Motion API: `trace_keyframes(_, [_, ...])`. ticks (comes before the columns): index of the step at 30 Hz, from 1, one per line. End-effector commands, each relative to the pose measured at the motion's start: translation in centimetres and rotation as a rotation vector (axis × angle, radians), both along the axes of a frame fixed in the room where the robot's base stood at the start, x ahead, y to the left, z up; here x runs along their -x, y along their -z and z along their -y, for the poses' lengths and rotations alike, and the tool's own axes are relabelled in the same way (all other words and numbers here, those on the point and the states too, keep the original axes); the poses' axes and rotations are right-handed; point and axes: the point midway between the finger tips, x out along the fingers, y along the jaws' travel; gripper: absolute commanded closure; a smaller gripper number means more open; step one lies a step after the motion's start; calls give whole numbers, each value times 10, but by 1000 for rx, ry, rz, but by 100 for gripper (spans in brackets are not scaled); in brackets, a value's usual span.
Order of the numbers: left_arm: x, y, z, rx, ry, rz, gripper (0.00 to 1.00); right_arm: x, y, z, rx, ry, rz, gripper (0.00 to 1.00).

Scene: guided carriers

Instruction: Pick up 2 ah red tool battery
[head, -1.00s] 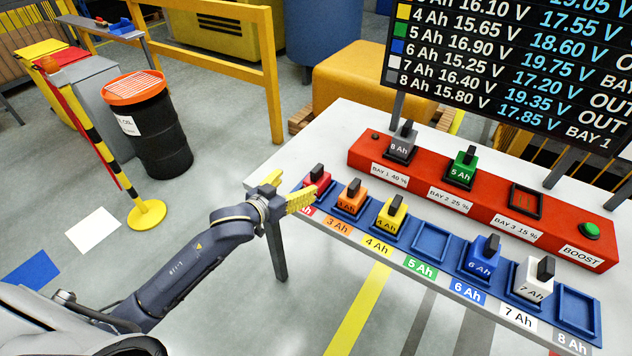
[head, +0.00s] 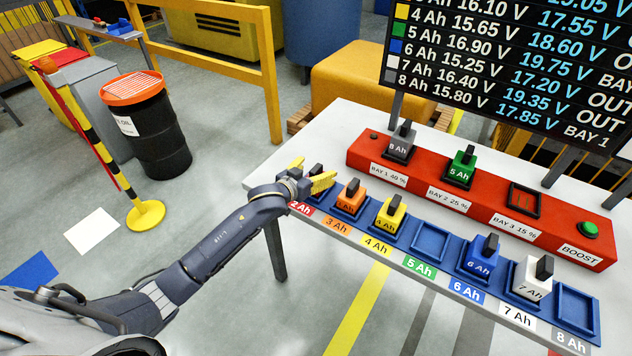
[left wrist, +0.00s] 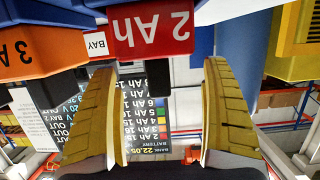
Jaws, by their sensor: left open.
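The red 2 Ah battery (left wrist: 150,30) shows large and upside down at the top of the left wrist view, with its label facing me. In the head view only its black handle (head: 316,169) shows; my left gripper hides the red body. It stands at the left end of the blue battery rack (head: 408,240). My left gripper (head: 309,177) is open just in front of it. In the left wrist view its yellow fingers (left wrist: 165,115) stand wide apart, with the red body above the gap between them. I cannot tell whether they touch it. My right gripper is not in view.
The orange 3 Ah battery (head: 351,197) stands close to the right of the red one, then the yellow 4 Ah battery (head: 390,216). A red charger (head: 480,205) lies behind the rack, under a dark display board (head: 510,70). White tabletop separates rack and charger.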

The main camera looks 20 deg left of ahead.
Motion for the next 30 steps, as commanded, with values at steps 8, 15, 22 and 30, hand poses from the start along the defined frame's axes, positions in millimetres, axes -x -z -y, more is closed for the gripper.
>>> trace_keyframes(8, [-29,10,8,0,0,0,18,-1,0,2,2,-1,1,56])
trace_keyframes(15, [-36,13,10,-1,0,0,18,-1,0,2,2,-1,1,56])
trace_keyframes(22, [-36,13,10,-1,0,-1,25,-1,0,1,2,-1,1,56])
trace_keyframes(30, [-36,13,10,-1,0,-1,56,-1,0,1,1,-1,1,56])
